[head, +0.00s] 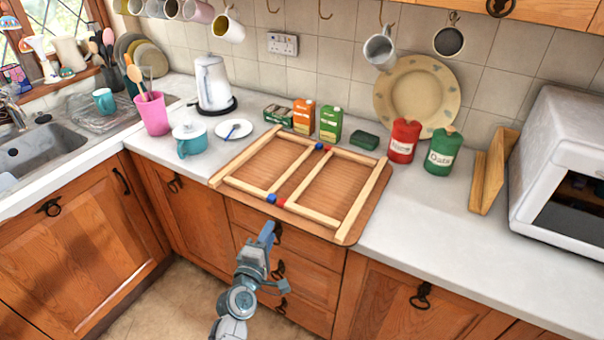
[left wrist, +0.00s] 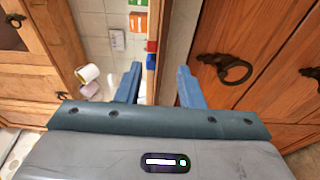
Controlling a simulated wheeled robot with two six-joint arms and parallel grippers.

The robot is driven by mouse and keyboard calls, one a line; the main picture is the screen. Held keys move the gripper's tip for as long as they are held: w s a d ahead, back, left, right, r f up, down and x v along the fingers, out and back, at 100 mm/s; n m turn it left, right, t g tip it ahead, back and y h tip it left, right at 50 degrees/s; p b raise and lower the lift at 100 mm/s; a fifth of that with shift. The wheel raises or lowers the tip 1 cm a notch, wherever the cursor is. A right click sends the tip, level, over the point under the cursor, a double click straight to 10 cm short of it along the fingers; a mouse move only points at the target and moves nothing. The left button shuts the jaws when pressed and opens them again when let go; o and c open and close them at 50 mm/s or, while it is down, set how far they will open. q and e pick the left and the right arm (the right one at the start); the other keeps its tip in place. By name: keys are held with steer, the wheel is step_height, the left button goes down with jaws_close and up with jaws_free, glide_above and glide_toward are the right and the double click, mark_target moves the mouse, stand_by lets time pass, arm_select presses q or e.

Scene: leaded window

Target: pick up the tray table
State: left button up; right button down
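The tray table (head: 262,163) lies flat on the counter, a brown board with pale wooden leg frames on top and small red and blue pieces at the frames. Its front edge is at the counter's front. In the left wrist view the tray table (left wrist: 153,28) is seen edge-on as a narrow strip with red and blue pieces. My left gripper (head: 270,232) is in front of the drawers, just below the tray's front edge. Its two fingers (left wrist: 160,68) are apart with the tray's edge line ahead between them. I cannot tell whether they overlap it. My right gripper is not in view.
Behind the tray stand an orange box (head: 304,117), a green box (head: 331,124) and a dark green sponge-like block (head: 365,141). A red canister (head: 404,140) and a green canister (head: 443,152) stand right. A teal pot (head: 190,140) and white plate (head: 233,129) are left. Counter at front right is clear.

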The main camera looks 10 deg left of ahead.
mark_target(278, 218)
arm_select(q)
steer(key=w, duration=0.4)
steer(key=w+d, duration=0.1)
steer(key=w, duration=0.1)
steer(key=shift+w+d+f+p, duration=0.1)
steer(key=shift+w+f+p, duration=0.05)
steer(key=shift+w+p, duration=0.2)
steer(key=shift+s, duration=0.1)
steer(key=shift+c, duration=0.2)
jaws_close()
steer(key=shift+r, duration=0.2)
